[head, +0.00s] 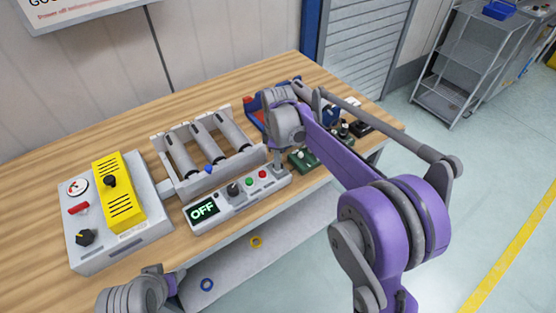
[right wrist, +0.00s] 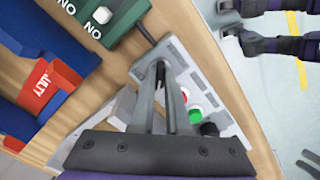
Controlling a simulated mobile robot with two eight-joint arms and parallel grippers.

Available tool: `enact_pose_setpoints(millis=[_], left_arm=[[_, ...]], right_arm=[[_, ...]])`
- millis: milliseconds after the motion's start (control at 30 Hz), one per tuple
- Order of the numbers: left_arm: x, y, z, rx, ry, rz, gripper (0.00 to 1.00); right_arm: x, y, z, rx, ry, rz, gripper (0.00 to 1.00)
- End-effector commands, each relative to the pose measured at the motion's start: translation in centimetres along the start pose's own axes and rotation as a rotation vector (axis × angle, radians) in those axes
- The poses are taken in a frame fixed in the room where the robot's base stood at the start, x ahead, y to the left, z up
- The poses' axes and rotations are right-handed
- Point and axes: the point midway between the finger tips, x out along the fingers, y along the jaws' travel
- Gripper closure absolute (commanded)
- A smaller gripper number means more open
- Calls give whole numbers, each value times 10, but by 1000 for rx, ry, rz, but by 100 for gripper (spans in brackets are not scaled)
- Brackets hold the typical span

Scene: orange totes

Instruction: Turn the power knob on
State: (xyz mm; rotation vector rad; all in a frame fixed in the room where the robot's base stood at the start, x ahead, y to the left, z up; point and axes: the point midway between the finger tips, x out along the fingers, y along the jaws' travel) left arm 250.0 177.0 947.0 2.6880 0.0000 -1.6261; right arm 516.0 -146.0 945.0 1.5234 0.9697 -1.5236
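The grey control panel (head: 236,197) lies along the table's front edge. Its display (head: 203,210) reads OFF. Beside the display are a black knob (head: 233,189), a green button (head: 249,183) and a red button (head: 262,174). My right gripper (head: 277,168) points down at the panel's right end. In the right wrist view its fingers (right wrist: 160,78) are close together around a small dark knob (right wrist: 160,67), mostly hidden between them. The red button (right wrist: 184,95), green button (right wrist: 195,115) and black knob (right wrist: 208,130) stand to the right. Only part of my left arm shows, at bottom left.
A grey box (head: 98,249) with a gauge, red handle, black knob and yellow cover stands at left. A roller unit (head: 205,150) is behind the panel. Green switch boxes (head: 303,160) stand right of it. A wire shelf (head: 450,75) stands on the floor at right.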

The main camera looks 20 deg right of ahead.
Motion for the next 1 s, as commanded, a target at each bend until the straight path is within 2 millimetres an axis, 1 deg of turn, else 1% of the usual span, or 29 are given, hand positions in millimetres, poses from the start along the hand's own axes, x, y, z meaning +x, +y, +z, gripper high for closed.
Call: enact_pose_setpoints(millis=[367,567,767,1000], left_arm=[[0,0,0,0,0,0,50],[1,0,1,0,-1,0,50],[3,0,3,0,-3,0,50],[6,0,7,0,-6,0,50]], right_arm=[[0,0,0,3,0,0,100],[0,0,0,46,0,0,100],[0,0,0,161,0,0,100],[0,0,0,375,0,0,100]])
